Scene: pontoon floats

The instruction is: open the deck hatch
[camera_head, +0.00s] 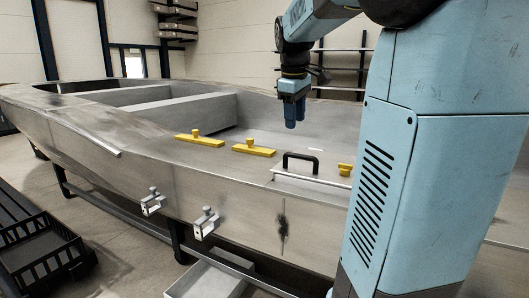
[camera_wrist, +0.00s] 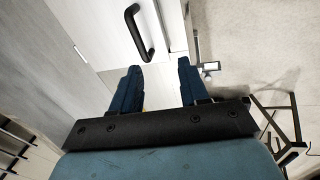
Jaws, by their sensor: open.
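The deck hatch (camera_head: 312,185) is a flat pale panel on the boat's deck, with a black handle (camera_head: 300,163) standing up from it. The panel lies flat on the deck. My column hides part of its right side. In the wrist view the handle (camera_wrist: 139,32) shows beyond the fingertips, up and to the left of the gap between them. My gripper (camera_head: 294,122) hangs above the deck, fingers down, apart from the handle. In the wrist view its two blue fingers (camera_wrist: 158,75) are spread with nothing between them.
Yellow cleat-like pieces (camera_head: 200,140) (camera_head: 254,150) sit on the deck left of the hatch, and a yellow knob (camera_head: 345,169) is to its right. Metal clamps (camera_head: 206,222) hang on the boat's side. A black crate (camera_head: 45,252) is on the floor.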

